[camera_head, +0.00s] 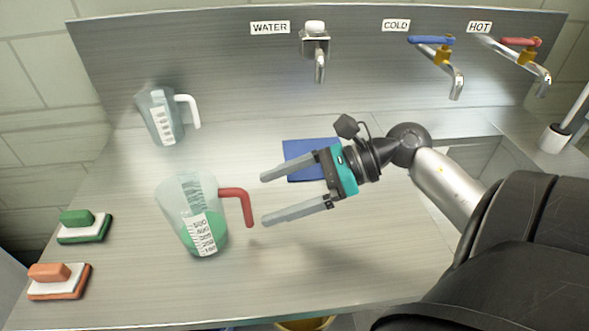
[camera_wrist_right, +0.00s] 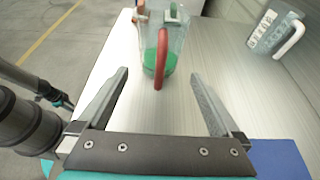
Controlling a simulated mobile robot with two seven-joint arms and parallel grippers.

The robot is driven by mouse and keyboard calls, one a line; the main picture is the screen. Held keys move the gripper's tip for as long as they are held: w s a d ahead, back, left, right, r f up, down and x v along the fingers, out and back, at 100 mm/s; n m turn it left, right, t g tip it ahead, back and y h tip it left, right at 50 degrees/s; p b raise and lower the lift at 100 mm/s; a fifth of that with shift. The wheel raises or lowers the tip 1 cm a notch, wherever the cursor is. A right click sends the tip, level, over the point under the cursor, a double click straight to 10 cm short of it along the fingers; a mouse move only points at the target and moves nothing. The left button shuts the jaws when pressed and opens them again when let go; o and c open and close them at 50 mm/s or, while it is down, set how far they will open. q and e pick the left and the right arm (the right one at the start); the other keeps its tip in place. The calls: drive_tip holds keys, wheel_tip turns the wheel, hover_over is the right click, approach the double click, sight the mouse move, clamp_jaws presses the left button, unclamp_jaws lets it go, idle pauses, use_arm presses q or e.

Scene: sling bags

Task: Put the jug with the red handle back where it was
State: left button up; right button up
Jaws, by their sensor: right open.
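The jug with the red handle (camera_head: 190,215) is clear, holds green liquid and stands upright on the counter at the left. Its red handle (camera_head: 250,207) points right, towards my right gripper (camera_head: 263,199). The right gripper is open and empty, its fingertips just right of the handle and apart from it. In the right wrist view the red handle (camera_wrist_right: 160,62) lies ahead, between the lines of the two fingers. A dark and teal arm part, apparently my left gripper (camera_wrist_right: 58,102), shows at the left edge there; its jaws are unclear.
A blue mat (camera_head: 297,151) lies partly behind my right gripper. A jug with a white handle (camera_head: 158,118) stands at the back left. A green sponge (camera_head: 77,218) and an orange sponge (camera_head: 50,273) lie at the left edge. Taps line the back, with a sink (camera_head: 470,160) at right.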

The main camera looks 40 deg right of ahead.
use_arm(q)
drive_tip(key=shift+s+d, duration=0.1)
drive_tip(key=shift+s, duration=0.25)
use_arm(e)
drive_tip(key=shift+v, duration=1.55)
